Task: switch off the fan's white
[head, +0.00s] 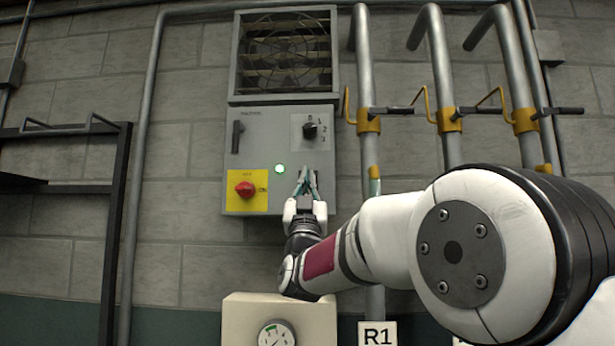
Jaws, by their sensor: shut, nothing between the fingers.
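On the box's right is a white plate (318,143) with a black selector knob (309,130) and several marked positions, 2 and 3 readable. A green light (280,169) glows near the middle. A red knob (245,189) on a yellow plate is at lower left. My gripper (308,172) is shut and empty, pointing up just below the white plate. I cannot tell whether it touches the box.
A black handle (237,137) is on the box's upper left. Pipes with yellow valve fittings (369,120) and black levers stand to the right. A beige block with a gauge (276,335) is below my arm. A dark metal rack (118,200) stands at left.

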